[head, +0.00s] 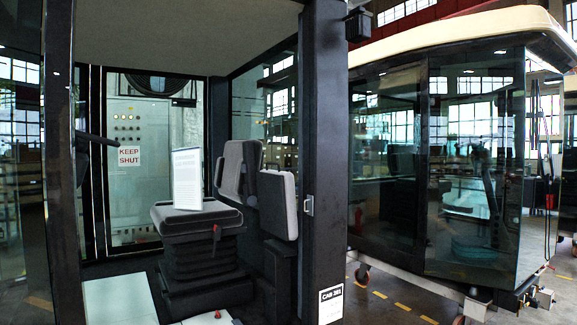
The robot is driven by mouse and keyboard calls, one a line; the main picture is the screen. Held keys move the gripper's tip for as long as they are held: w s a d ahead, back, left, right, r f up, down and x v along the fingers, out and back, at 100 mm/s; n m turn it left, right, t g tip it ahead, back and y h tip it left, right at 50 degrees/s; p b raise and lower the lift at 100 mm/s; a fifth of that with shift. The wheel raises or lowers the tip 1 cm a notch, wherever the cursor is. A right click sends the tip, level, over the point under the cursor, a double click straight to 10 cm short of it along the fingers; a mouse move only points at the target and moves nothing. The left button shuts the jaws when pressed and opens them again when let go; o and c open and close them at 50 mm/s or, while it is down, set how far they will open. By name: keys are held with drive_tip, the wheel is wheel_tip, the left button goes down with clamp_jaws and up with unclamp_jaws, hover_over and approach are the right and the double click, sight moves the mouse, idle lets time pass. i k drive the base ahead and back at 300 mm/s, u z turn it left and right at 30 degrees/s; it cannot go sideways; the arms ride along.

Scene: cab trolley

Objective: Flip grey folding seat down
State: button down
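The grey folding seat (278,203) appears to be the grey padded panel inside the cab, just left of the dark door pillar. My gripper is not in view.
The main seat has a dark cushion (181,222), a grey backrest (239,168) and a bellows base (196,258). A white sheet or booklet (187,180) stands on its cushion. The dark pillar (326,150) bounds the opening on the right. Pale panels (120,300) lie low at front left.

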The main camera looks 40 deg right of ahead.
sight(276, 189)
drive_tip(key=i, duration=0.85)
drive_tip(key=u, duration=0.05)
